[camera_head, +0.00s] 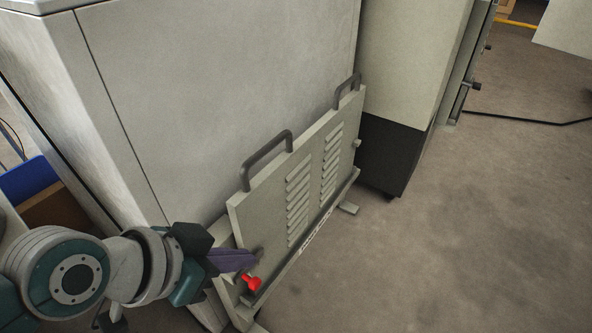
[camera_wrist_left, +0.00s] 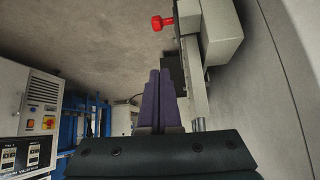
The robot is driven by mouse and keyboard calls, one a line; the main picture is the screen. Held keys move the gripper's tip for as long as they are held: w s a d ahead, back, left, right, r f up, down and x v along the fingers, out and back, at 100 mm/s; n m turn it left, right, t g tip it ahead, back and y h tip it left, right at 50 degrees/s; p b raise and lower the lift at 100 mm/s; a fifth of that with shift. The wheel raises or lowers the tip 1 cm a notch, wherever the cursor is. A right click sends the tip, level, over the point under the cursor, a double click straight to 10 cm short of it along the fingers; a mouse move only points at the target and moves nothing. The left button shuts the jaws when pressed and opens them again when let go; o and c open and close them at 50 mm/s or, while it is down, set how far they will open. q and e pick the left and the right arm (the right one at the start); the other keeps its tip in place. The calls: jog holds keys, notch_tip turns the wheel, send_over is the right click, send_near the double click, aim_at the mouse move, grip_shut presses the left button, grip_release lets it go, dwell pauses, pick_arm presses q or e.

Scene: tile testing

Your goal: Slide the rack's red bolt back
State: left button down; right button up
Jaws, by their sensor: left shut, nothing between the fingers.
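The red bolt (camera_head: 252,284) sticks out low at the near end of the grey rack (camera_head: 246,215), which stands against the big cabinet and holds a louvred panel. My left gripper (camera_head: 252,259) is shut and empty, its purple fingers just above the bolt in the head view. In the left wrist view the closed fingers (camera_wrist_left: 156,90) point along the rack's side, and the red bolt (camera_wrist_left: 160,23) shows beyond their tips, apart from them. In the head view I cannot tell whether the fingers touch the panel. My right gripper is not in view.
The large grey cabinet (camera_head: 220,90) stands right behind the rack. Another cabinet (camera_head: 410,60) with a dark base is at the back right. The floor (camera_head: 430,260) right of the rack is clear. A blue bin (camera_head: 28,180) is at the left edge.

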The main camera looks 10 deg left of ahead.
aim_at(258, 279)
pick_arm(q)
jog(key=shift+s, duration=0.1)
jog(key=shift+w+d+f+b, duration=0.2)
jog(key=shift+w+f+b, duration=0.2)
jog(key=shift+f+b, duration=1.05)
jog(key=shift+w+d+f+b, duration=0.15)
jog(key=shift+w+f+b, duration=0.25)
jog(key=shift+f+b, duration=1)
jog(key=shift+w+d+f+b, duration=0.2)
jog(key=shift+w+f+b, duration=0.2)
jog(key=shift+f+b, duration=1)
jog(key=shift+r, duration=0.25)
jog(key=shift+w+d, duration=0.1)
